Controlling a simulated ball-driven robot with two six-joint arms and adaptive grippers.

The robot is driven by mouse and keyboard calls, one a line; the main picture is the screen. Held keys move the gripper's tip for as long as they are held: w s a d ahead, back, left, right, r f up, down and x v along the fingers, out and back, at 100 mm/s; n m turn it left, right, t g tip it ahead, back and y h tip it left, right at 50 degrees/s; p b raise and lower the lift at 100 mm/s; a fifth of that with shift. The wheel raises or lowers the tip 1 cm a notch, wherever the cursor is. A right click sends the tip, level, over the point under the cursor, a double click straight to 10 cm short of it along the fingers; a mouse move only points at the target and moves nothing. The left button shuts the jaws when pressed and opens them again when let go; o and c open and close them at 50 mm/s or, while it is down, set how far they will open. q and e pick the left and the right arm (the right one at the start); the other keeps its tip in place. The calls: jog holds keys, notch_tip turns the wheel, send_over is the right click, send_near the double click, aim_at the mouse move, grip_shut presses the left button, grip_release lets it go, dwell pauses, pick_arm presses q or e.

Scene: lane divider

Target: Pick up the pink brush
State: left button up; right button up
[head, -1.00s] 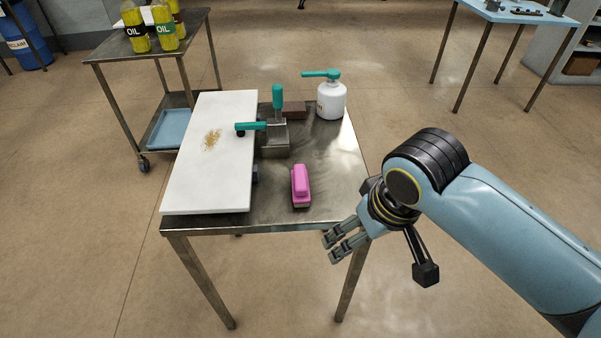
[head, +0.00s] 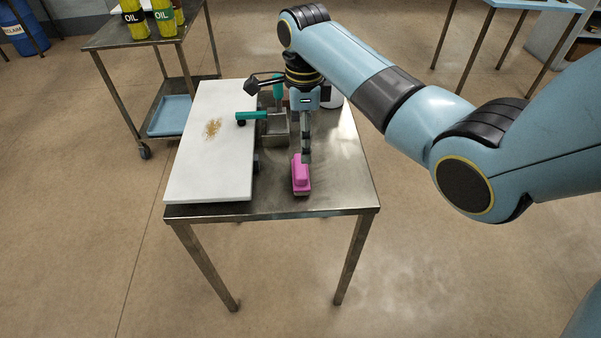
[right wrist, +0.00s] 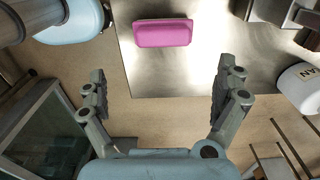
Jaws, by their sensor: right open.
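The pink brush (head: 301,178) lies on the metal table's right part, near the front edge. In the right wrist view the brush (right wrist: 163,33) lies ahead of the fingertips, across the space between them. My right gripper (head: 306,157) points down just above the far end of the brush. Its fingers (right wrist: 163,78) are spread wide with nothing between them. From the head view I cannot tell whether a finger touches the brush. My left gripper is not in view.
A white board (head: 212,150) with a brown patch covers the metal table's (head: 345,185) left side. The table's right front is clear.

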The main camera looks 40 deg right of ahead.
send_over(301, 165)
jog(key=f, duration=0.4)
jog(key=shift+s+f, duration=0.15)
jog(key=shift+s, duration=0.2)
jog(key=f, duration=0.4)
jog(key=f+b, duration=0.1)
jog(key=f, duration=0.1)
jog(key=shift+w, duration=0.4)
jog(key=c, duration=1.1)
